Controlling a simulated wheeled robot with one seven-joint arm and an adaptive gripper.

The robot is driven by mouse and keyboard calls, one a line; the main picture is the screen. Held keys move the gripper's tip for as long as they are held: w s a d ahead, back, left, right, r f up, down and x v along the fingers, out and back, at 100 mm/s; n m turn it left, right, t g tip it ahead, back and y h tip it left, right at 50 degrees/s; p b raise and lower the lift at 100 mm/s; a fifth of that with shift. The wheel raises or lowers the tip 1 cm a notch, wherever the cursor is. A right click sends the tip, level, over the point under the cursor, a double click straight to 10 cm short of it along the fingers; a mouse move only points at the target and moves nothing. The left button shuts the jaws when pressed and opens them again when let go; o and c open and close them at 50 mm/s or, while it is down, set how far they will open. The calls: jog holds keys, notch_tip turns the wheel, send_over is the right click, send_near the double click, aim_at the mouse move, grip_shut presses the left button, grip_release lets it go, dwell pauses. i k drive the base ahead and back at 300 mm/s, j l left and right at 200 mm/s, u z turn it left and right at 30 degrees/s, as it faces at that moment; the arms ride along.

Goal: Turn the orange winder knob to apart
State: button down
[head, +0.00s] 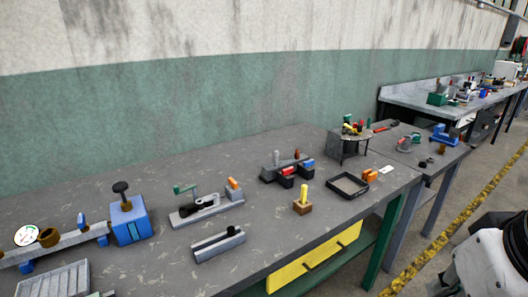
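A small orange piece (233,184) stands upright at the right end of a grey device (205,208) on the workbench. Another orange object (370,175) lies farther right, near the bench's right end. Both orange things are small, and I cannot tell which is the winder knob or how it is turned. My gripper is not in view; only a white and black part of my own body shows at the lower right, well apart from both.
The floor (445,215) at right is clear.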

aim_at(234, 185)
jog(key=i+j, duration=0.4)
jog(key=i+j+u, duration=0.15)
jog(key=i+j, duration=0.25)
jog(key=i, duration=0.2)
